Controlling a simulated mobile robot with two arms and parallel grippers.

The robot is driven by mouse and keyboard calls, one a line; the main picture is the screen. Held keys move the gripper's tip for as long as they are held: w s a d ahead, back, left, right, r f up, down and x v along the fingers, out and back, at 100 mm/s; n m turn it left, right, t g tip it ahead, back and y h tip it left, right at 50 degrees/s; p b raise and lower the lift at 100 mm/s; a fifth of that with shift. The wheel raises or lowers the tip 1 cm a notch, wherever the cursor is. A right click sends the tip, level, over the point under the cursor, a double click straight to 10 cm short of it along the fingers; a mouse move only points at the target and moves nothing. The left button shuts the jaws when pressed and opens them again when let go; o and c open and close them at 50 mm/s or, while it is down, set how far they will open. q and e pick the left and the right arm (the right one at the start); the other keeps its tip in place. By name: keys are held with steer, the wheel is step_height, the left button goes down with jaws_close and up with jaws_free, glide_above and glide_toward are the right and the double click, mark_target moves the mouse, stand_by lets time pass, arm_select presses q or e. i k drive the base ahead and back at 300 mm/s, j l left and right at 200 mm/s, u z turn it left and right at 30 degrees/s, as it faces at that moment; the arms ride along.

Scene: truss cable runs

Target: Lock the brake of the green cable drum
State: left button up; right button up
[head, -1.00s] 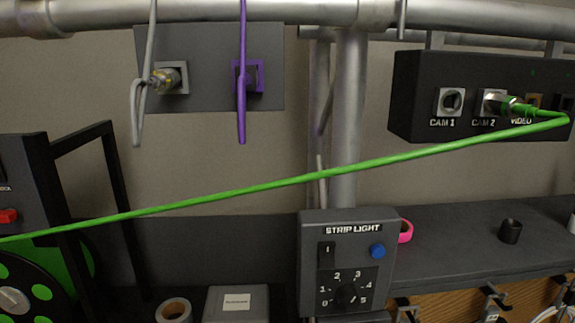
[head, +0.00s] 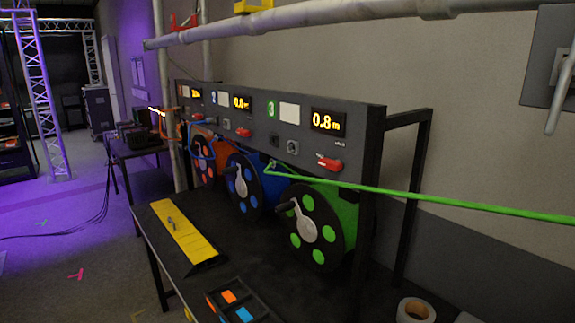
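The green cable drum (head: 338,207) is the nearest of three drums in a dark rack, under the green number 3. A red brake lever (head: 330,164) sits on the panel above it, below a display reading 0.8 m. The lever lies about level; its small label is too small to read. The green cable (head: 450,202) leaves the drum's top and runs taut to the right, out of view. A grey crank handle (head: 306,224) is on the drum's face. Neither of my grippers is in view.
Blue (head: 247,186) and orange (head: 203,158) drums stand beside the green one, with their own red levers. A yellow cable ramp (head: 182,236), a dark tray (head: 238,306) and a tape roll (head: 415,311) lie on the table. A pipe (head: 300,24) crosses above; open floor is at left.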

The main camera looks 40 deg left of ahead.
mark_target(335, 167)
steer(key=u, duration=1.3)
steer(key=k+j, duration=0.05)
